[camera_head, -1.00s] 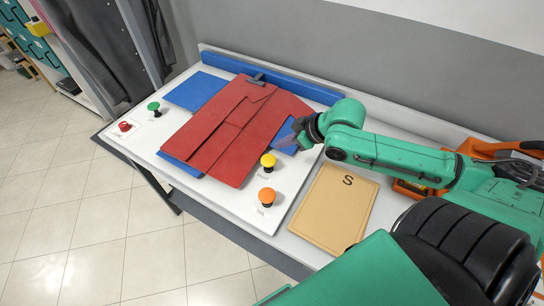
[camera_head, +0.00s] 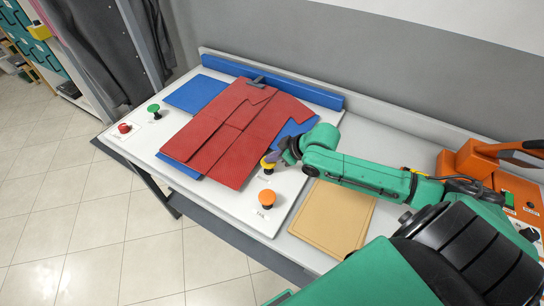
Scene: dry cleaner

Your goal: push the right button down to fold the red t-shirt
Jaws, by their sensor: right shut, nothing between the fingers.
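The red t-shirt (camera_head: 230,130) lies partly folded on the blue folding boards (camera_head: 195,93) of a white table (camera_head: 240,207). The yellow button (camera_head: 266,165) stands at the shirt's right side, partly covered by my right gripper (camera_head: 276,158). My right gripper is shut and empty, at or just above the yellow button; whether it touches cannot be told. The orange button (camera_head: 267,197) stands nearer the front edge. A green button (camera_head: 154,110) and a red button (camera_head: 124,127) stand at the left end. My left gripper is not in view.
A tan board (camera_head: 335,215) lies right of the white table, partly under my right arm. An orange box with a handle (camera_head: 480,165) stands at the far right. A blue rail (camera_head: 275,82) runs along the back. Dark clothes hang at the upper left.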

